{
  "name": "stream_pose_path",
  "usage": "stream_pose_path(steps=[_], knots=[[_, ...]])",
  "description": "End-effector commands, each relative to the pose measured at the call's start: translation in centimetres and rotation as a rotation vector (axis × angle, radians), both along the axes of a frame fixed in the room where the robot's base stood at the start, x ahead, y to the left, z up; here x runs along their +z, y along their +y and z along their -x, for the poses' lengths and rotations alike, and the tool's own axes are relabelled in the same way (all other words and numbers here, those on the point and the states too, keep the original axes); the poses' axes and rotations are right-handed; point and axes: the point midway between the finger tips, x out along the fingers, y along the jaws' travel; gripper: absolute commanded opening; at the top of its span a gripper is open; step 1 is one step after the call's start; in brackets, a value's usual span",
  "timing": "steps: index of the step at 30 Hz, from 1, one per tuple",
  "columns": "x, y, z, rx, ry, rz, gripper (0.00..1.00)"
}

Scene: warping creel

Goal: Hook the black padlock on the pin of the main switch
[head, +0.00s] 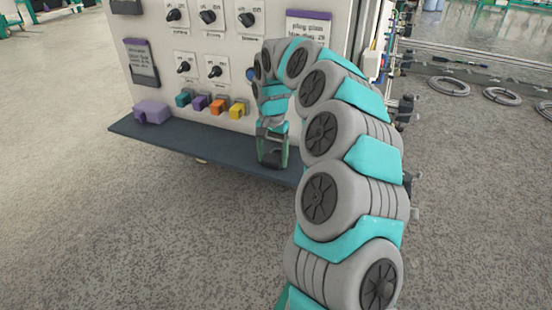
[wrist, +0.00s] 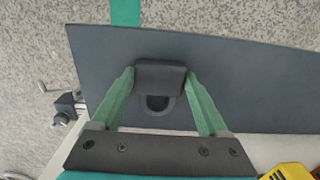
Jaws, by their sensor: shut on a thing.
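My gripper (head: 272,163) points down at the dark shelf under the panel. In the wrist view its two green fingers (wrist: 163,95) are shut on the sides of the black padlock (wrist: 160,76). The padlock's dark loop faces the palm. In the head view the padlock (head: 272,157) shows as a dark block between the fingers, at or just above the shelf; I cannot tell if it touches. Several black rotary switches (head: 208,17) sit on the panel; I cannot tell which is the main switch. Its pin is not discernible, and my arm hides part of the panel.
Teal, purple, orange and yellow padlocks (head: 237,110) hang in a row low on the panel (head: 200,135). A lilac box (head: 151,112) is at their left. Cable coils (head: 449,86) lie on the floor at right.

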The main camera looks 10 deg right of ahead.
Motion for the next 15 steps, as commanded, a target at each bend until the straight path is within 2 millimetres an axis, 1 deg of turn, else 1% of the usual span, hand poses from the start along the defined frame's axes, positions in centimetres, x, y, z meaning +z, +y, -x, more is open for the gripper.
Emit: stream_pose_path(steps=[1,2,13,14,15], knots=[[0.01,0.00,0.00,0.000,0.000,0.000,0.53],[0.01,-0.01,-0.01,0.000,0.000,0.000,0.49],[0.01,0.00,-0.01,0.000,0.000,0.000,0.08],[0.02,0.00,-0.01,0.000,0.000,0.000,0.05],[0.03,-0.01,-0.01,0.000,0.000,0.000,0.05]])
